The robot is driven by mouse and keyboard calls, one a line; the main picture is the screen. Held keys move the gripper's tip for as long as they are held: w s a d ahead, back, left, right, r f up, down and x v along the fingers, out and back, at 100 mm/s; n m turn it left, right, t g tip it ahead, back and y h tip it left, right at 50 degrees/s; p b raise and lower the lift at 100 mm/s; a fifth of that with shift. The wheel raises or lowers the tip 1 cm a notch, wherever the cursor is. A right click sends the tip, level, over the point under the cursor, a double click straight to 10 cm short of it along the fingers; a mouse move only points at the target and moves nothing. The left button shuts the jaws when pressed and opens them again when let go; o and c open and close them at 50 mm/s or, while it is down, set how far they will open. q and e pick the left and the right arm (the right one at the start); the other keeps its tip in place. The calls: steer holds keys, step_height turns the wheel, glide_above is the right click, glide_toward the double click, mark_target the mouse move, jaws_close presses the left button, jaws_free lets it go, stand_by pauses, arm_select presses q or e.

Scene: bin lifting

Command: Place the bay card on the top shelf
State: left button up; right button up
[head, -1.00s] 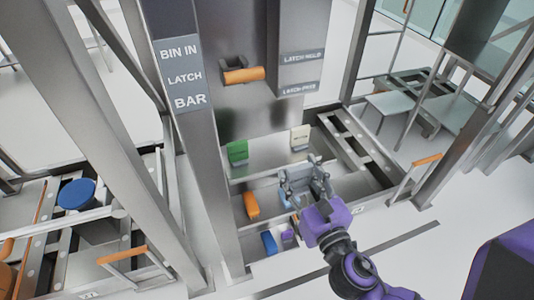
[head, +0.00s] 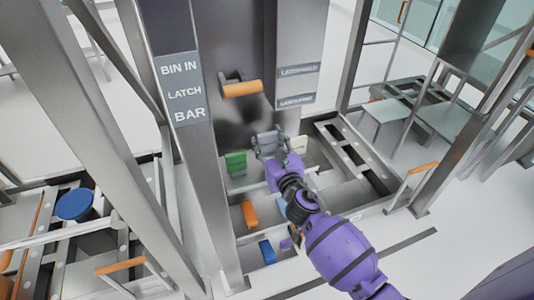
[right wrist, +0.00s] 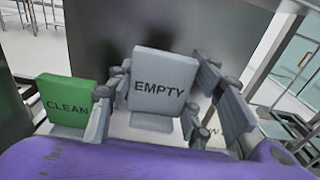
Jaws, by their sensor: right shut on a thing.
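My right gripper (head: 268,143) is shut on a grey bay card marked EMPTY (right wrist: 162,84). The card stands upright between the fingers in the right wrist view, label facing the camera. In the head view, the gripper and card are above the top shelf, between a green card (head: 236,162) and a white card (head: 300,145). The green card reads CLEAN in the right wrist view (right wrist: 67,103). I cannot tell whether the held card touches the shelf. My left gripper is not in view.
An orange card (head: 249,214) and a blue card (head: 267,251) sit on lower levels. A steel column with an orange handle (head: 242,89) rises behind the shelf. A post labelled BIN IN LATCH BAR (head: 184,90) stands at left. An orange-topped rail (head: 423,168) is at right.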

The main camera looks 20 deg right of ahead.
mark_target(268, 154)
steer(key=shift+s+f, duration=0.15)
steer(key=shift+f, duration=0.55)
step_height(268, 154, down, 3)
steer(key=shift+r+b, duration=0.1)
steer(key=shift+b, duration=0.7)
steer(key=shift+w+f, duration=0.2)
steer(key=shift+f, duration=0.05)
steer(key=shift+f, duration=0.2)
steer(key=o, duration=1.2)
steer(key=shift+c, duration=0.2)
